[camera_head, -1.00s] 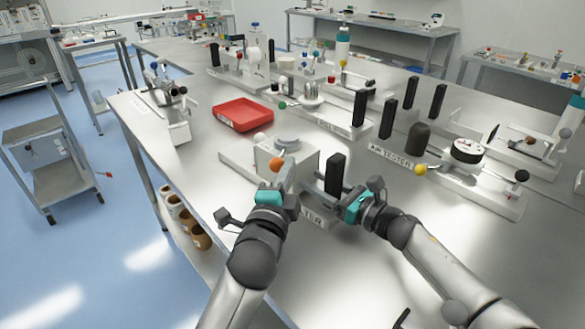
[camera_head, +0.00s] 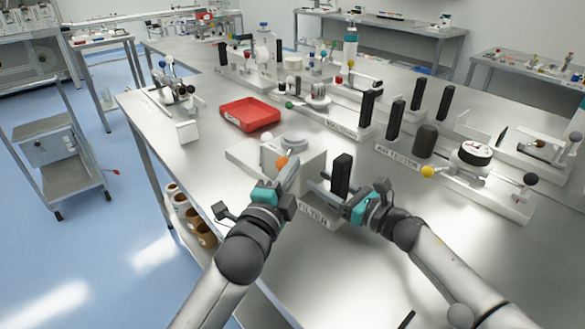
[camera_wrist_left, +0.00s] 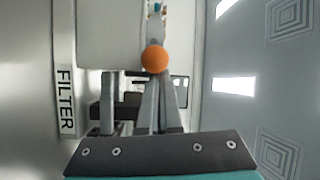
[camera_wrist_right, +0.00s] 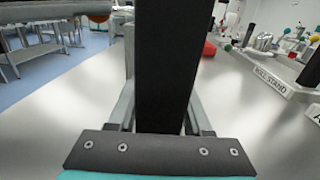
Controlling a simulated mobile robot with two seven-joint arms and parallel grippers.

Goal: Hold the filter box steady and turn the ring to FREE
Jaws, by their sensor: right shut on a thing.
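The filter box (camera_head: 308,170) is a pale block with a round grey cap (camera_head: 293,143) on top, on a base labelled FILTER (camera_head: 318,216). The label also shows in the left wrist view (camera_wrist_left: 66,100). A black upright handle (camera_head: 342,172) stands at its right. My right gripper (camera_head: 350,200) is shut on this handle, which fills the space between its fingers in the right wrist view (camera_wrist_right: 165,70). An orange ball knob (camera_head: 282,162) is on the box's near side. My left gripper (camera_head: 288,182) is at this knob, its fingers close together; whether they touch it is unclear. The FREE mark is not readable.
A red tray (camera_head: 250,113) lies behind the box. The air tester (camera_head: 470,165) with a gauge and a yellow knob stands at the right. Several black handles stand behind.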

